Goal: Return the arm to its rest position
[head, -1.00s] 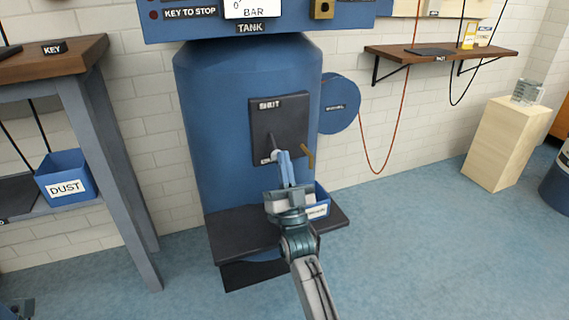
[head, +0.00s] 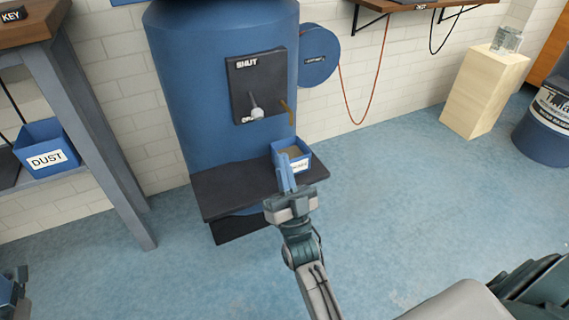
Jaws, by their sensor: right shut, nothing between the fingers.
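My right gripper (head: 286,172) is in the middle of the head view, with its blue fingers together and nothing between them. It is in front of the dark shelf at the foot of the blue tank (head: 222,90), and its fingertips overlap the small blue bin (head: 305,160) in the picture. I cannot tell whether they touch the bin. The lever (head: 256,112) on the tank's dark panel (head: 262,70) points down, clear of the gripper. A small part of what looks like my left gripper (head: 12,292) shows at the lower left edge; its fingers cannot be made out.
The dark shelf (head: 225,190) juts out below the tank. A workbench (head: 85,120) with a blue DUST bin (head: 45,148) stands at the left. A wooden pedestal (head: 485,95) and a labelled drum (head: 545,125) stand at the right. The blue floor (head: 400,190) between is clear.

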